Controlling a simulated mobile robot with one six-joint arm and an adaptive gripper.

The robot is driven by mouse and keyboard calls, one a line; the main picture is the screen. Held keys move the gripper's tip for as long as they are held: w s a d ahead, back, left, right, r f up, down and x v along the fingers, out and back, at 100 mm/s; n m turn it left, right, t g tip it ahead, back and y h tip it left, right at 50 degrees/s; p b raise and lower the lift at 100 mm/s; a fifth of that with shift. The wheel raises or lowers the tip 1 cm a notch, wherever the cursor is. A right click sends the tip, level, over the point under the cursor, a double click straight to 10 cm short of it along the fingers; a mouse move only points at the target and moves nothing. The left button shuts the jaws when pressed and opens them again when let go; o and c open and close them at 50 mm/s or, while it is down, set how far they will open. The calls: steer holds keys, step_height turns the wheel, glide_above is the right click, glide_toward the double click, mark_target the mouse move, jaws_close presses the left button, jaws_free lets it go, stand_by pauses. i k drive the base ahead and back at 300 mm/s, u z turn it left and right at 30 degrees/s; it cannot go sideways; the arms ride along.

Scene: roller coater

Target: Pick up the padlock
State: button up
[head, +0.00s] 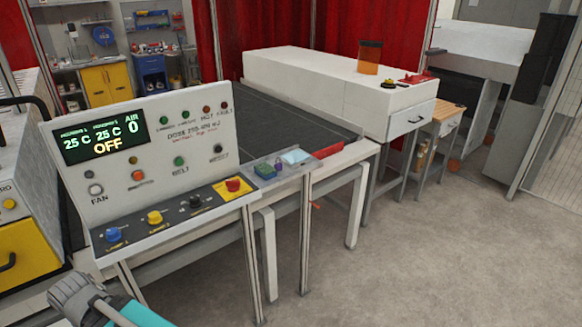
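A grey ribbed part with a teal section at the lower left appears to be the end of my arm with my gripper (76,293). It is well away from the purple item. Its fingers cannot be made out clearly.
The control panel (150,140) with knobs stands to the left. A dark conveyor belt (290,121) and long white housing (335,85) lie behind. The floor (400,240) at right is clear.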

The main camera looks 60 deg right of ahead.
mark_target(278, 166)
steer(key=z, duration=1.55)
steer(key=k, duration=0.95)
steer(key=z, duration=0.4)
steer(key=i, duration=0.85)
steer(key=u, duration=0.05)
